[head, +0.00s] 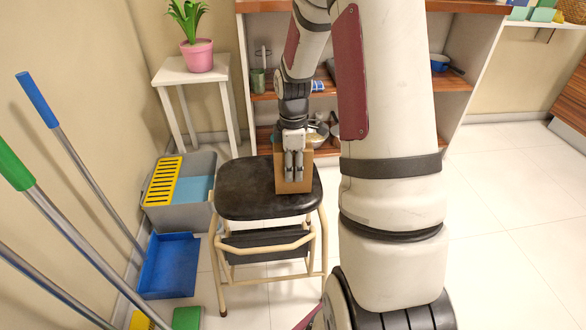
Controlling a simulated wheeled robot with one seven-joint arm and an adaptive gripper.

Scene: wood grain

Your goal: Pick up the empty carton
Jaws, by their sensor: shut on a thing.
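The carton (281,183) is a brown, upright box at the right part of the black seat of a step stool (245,190). My gripper (293,178) reaches down from above in front of the carton and is shut on it, with its fingers over the near face. The fingers and wrist hide part of the carton. Its bottom appears at the seat surface; I cannot tell whether it touches or is slightly lifted. The carton's inside does not show.
A grey mop bucket (205,188) with a yellow wringer, a blue dustpan (168,266) and long handles (84,169) crowd the left. A small white table (190,72) holds a pink flowerpot (197,55). Shelves stand behind. Tiled floor at right is clear.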

